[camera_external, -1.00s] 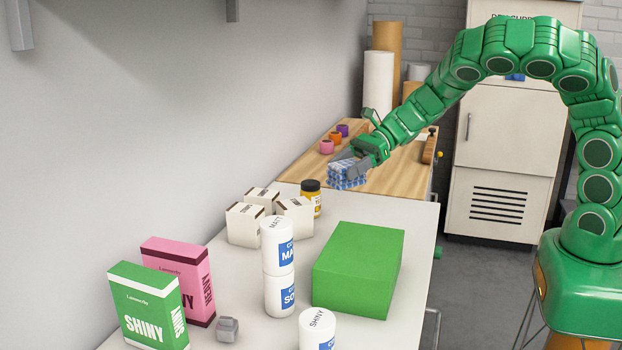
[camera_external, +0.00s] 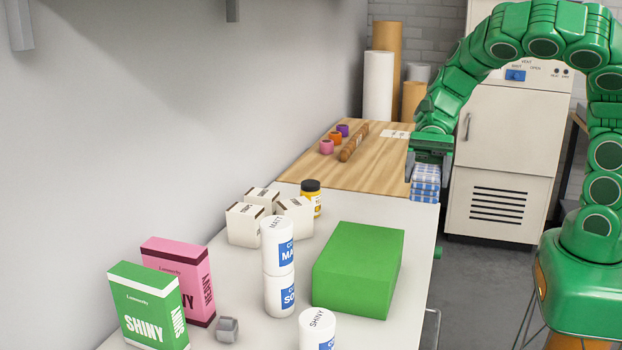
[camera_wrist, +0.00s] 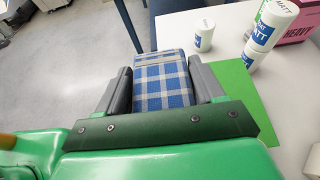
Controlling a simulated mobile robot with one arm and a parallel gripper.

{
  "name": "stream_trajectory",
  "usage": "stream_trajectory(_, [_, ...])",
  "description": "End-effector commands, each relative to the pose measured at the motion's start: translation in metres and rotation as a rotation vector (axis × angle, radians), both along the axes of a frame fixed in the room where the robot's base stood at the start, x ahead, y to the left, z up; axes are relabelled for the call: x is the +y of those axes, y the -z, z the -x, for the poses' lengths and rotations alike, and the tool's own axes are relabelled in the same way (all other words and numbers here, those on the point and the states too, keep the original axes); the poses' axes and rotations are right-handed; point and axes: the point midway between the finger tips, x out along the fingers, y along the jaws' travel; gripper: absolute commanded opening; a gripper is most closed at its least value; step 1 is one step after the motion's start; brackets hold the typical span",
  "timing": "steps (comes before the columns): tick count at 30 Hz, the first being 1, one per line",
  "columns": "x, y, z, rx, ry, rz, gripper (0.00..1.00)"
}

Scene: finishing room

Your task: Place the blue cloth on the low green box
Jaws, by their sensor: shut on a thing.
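The blue cloth (camera_external: 426,184) is a folded blue-and-white checked bundle. My gripper (camera_external: 425,172) is shut on it and holds it at the right edge of the white table, beyond the low green box. In the wrist view the cloth (camera_wrist: 163,85) sits between the two grey fingers of my gripper (camera_wrist: 163,92). The low green box (camera_external: 358,268) stands on the white table, nearer the camera than the cloth, with a bare top. In the wrist view the green box (camera_wrist: 245,95) shows partly, to the right of and beyond the cloth; my gripper hides part of it.
White cans (camera_external: 279,272) stand left of the box, two stacked, with another can (camera_external: 317,330) in front. White cartons (camera_external: 260,215) and a yellow jar (camera_external: 311,200) stand behind. Pink (camera_external: 181,275) and green (camera_external: 147,308) cartons are at front left. A wooden board (camera_external: 365,160) lies beyond.

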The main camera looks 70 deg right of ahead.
Motion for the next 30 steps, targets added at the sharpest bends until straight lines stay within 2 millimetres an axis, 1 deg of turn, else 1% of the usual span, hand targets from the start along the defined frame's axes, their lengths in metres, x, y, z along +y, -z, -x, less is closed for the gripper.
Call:
stream_trajectory(3, [0.005, 0.009, -0.016, 0.003, 0.0, -0.001, 0.36])
stream_trajectory(12, [0.016, 0.024, -0.05, 0.0, 0.0, 0.0, 0.36])
stream_trajectory(22, [0.025, 0.034, -0.073, 0.001, 0.0, -0.005, 0.36])
stream_trajectory(30, [0.031, 0.055, -0.089, 0.003, -0.001, -0.005, 0.36])
